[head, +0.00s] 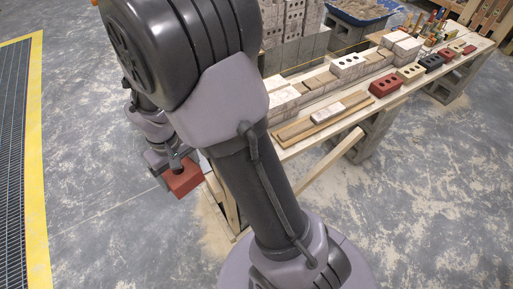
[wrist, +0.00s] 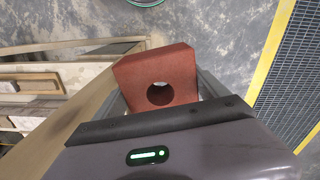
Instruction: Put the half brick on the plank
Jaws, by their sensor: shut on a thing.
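My gripper (head: 177,163) is shut on the red half brick (head: 185,179), which is held in the air left of the long wooden bench in the head view. In the wrist view the half brick (wrist: 156,68) sits between the fingers and shows a round hole. Long wooden planks (head: 300,129) lie along the near end of the bench, and a pale block (head: 328,112) rests on or beside them. I cannot tell which board the task means. The fingertips are partly hidden by the brick.
The bench (head: 352,116) carries pale bricks in a row behind the planks. A dark red brick (head: 385,86), a cream holed brick (head: 410,72) and other bricks stand farther along. A yellow-edged floor grate (head: 14,150) lies at left. The floor between is clear.

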